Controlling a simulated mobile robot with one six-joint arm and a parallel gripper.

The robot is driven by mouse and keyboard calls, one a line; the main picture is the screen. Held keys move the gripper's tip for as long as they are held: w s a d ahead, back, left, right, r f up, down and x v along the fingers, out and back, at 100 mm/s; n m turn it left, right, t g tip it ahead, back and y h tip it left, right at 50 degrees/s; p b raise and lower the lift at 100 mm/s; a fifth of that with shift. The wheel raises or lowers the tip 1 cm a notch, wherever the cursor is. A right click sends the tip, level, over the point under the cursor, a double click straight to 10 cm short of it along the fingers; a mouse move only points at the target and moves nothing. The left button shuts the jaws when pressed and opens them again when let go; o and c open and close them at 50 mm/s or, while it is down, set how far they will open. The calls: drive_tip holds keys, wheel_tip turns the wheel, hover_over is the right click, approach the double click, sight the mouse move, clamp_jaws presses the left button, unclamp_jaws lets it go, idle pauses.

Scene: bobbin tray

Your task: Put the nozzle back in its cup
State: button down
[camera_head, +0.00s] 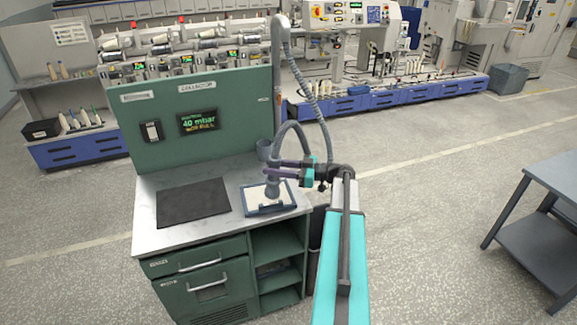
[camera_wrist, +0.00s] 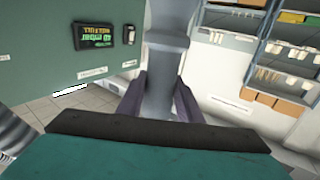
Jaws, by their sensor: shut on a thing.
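The grey nozzle (camera_head: 272,188) is at the end of a grey ribbed hose (camera_head: 290,128). It is upright over a small blue-rimmed tray (camera_head: 290,207) on the bench; I cannot tell whether it touches. My gripper (camera_head: 270,171) reaches in from the right and is shut on the nozzle. In the wrist view the nozzle (camera_wrist: 165,85) stands between the two dark fingers of my gripper (camera_wrist: 160,92).
A dark mat (camera_head: 193,202) lies on the grey worktop (camera_head: 150,228) left of the tray. The green panel (camera_head: 225,100) with a lit display (camera_head: 199,121) rises behind. The hose hangs from a tall post (camera_head: 277,70). A grey table (camera_head: 545,235) stands far right, with clear floor between.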

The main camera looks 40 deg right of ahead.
drive_tip(key=w+a+n+g+y+b, duration=0.2)
drive_tip(key=w+a+n+g+y, duration=0.1)
drive_tip(key=a, duration=2.8)
drive_tip(key=a+f+b, duration=0.8)
drive_tip(key=f+b, duration=0.3)
drive_tip(key=shift+s+a+f+g+y, duration=0.15)
drive_tip(key=shift+s+f+g+y, duration=0.2)
drive_tip(key=shift+f+g+y, duration=0.05)
